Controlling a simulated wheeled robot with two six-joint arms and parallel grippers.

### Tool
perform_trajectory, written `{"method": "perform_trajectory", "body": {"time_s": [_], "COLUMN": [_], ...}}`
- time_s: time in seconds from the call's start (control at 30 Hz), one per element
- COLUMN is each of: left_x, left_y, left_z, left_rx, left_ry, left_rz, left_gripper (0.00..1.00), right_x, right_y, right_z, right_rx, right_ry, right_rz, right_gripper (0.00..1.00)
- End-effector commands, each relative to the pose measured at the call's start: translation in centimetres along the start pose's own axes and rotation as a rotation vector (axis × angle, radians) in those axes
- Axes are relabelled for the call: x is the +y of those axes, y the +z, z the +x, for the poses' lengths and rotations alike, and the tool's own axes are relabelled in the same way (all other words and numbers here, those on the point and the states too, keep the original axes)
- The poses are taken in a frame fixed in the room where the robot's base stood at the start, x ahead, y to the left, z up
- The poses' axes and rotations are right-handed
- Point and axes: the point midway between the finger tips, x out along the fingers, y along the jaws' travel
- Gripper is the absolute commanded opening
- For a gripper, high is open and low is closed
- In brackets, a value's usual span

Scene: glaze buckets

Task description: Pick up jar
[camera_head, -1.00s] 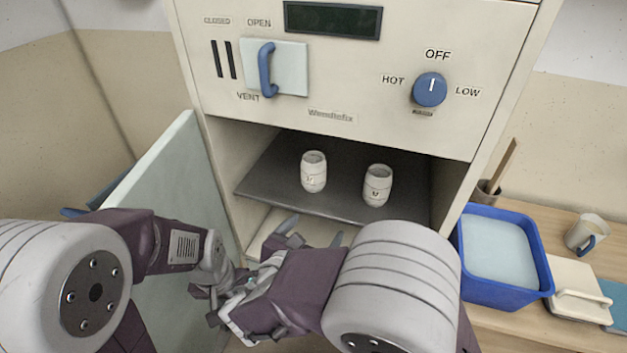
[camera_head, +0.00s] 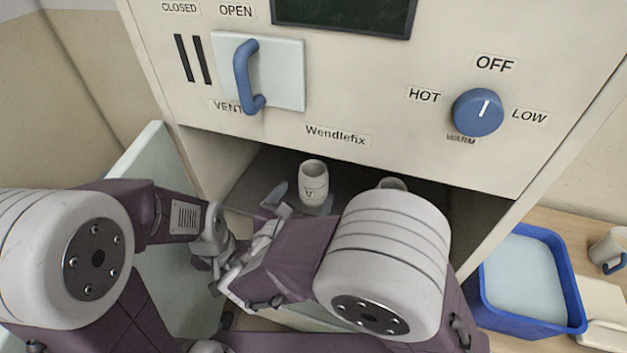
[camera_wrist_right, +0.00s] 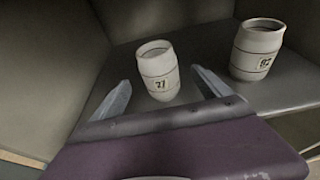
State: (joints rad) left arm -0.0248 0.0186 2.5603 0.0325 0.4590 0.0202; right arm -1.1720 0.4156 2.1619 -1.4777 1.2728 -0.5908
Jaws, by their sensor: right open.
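Two pale jars with dark line bands and number labels stand upright on the dark shelf (camera_head: 255,185) inside the kiln-like cabinet. The left jar (camera_head: 313,180) also shows in the right wrist view (camera_wrist_right: 158,66), labelled 27. The right jar (camera_head: 392,183) is mostly hidden behind my right arm in the head view, but shows whole in the right wrist view (camera_wrist_right: 257,48). My right gripper (camera_head: 299,200) is open, its fingers (camera_wrist_right: 160,78) either side of the left jar's near side; contact cannot be told. My left gripper (camera_head: 217,268) is low at the left, its jaws unclear.
The cabinet front (camera_head: 335,110) overhangs the opening, with a blue vent handle (camera_head: 246,78) and a blue dial (camera_head: 478,112). An open pale door (camera_head: 150,165) stands at the left. A blue tub (camera_head: 525,285) and a mug (camera_head: 609,250) are on the wooden counter at the right.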

Motion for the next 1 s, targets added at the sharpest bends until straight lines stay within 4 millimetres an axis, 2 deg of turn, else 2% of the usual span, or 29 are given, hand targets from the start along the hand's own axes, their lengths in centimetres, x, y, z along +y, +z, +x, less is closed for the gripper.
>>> {"method": "perform_trajectory", "body": {"time_s": [0.1,0.3,0.57,0.83,1.0], "left_x": [0.0,0.0,0.0,0.0,0.0], "left_y": [0.1,0.0,0.1,0.1,0.1], "left_z": [0.4,0.5,1.1,1.1,1.1], "left_rx": [0.0,0.0,0.0,0.0,0.0], "left_ry": [0.0,0.0,0.0,0.0,0.0], "left_rz": [0.0,0.0,0.0,0.0,0.0], "left_gripper": [0.36,0.36,0.36,0.36,0.36], "right_x": [-0.1,0.0,0.1,0.2,0.2], "right_y": [-0.1,-0.1,-0.1,-0.1,-0.1], "right_z": [1.9,2.8,7.1,7.6,7.5], "right_rx": [0.0,0.0,0.0,0.0,0.0], "right_ry": [-0.004,-0.003,-0.005,0.0,-0.001], "right_rz": [0.001,0.0,0.001,0.0,0.0], "right_gripper": [0.88,0.88,0.88,0.88,0.41]}}
